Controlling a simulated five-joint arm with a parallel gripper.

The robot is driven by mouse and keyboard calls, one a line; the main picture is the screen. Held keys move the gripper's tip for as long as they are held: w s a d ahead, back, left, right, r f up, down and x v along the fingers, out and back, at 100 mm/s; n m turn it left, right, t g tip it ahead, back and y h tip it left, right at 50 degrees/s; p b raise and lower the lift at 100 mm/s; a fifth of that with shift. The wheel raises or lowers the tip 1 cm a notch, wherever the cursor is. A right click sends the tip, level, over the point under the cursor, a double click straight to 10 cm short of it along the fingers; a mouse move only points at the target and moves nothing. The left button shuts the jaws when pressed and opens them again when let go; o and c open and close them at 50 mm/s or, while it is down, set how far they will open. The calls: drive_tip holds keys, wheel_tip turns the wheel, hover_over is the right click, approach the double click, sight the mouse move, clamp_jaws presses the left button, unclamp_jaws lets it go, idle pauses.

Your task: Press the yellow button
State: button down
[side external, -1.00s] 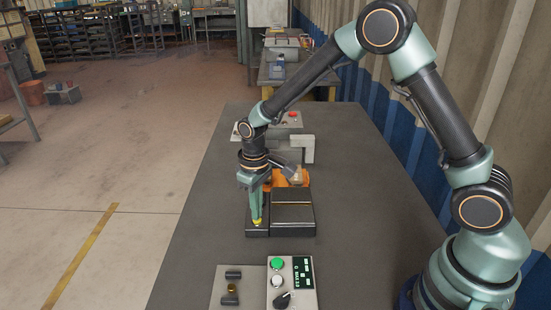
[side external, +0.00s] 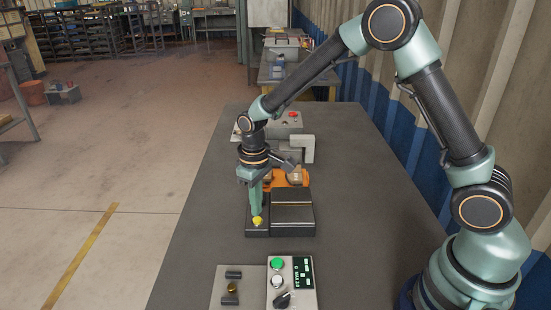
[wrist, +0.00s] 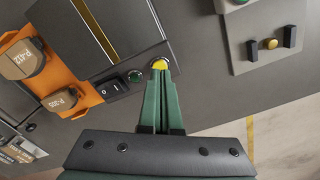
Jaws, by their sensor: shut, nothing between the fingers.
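The yellow button (side external: 257,221) is a small dome on the left front of a dark box (side external: 292,220) on the table. In the wrist view the yellow button (wrist: 161,63) shows just beyond my fingertips, partly covered by them. My gripper (side external: 256,212) points down at the button with its green fingers together and nothing between them. In the wrist view my gripper (wrist: 160,72) reaches the button's near edge. I cannot tell whether the tips touch it.
A green button (wrist: 135,76) and a black rocker switch (wrist: 111,88) sit beside the yellow button. An orange holder (wrist: 58,75) carries labelled parts. A control panel (side external: 291,284) with a green button, white button and knob stands in front. The table's left side is clear.

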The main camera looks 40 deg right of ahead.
drive_tip(key=shift+r, duration=2.5)
wheel_tip(320, 180, up, 10)
drive_tip(key=m+t, duration=0.1)
drive_tip(key=t, duration=0.1)
hover_over(258, 219)
drive_tip(key=s+d, duration=0.4)
drive_tip(key=s, duration=0.1)
drive_tip(key=s+d+r+m+t, duration=0.2)
drive_tip(key=s+d+r+t, duration=0.1)
drive_tip(key=s, duration=0.6)
drive_tip(key=shift+s+r+t, duration=0.15)
drive_tip(key=shift+r+t, duration=0.15)
drive_tip(key=shift+r, duration=0.4)
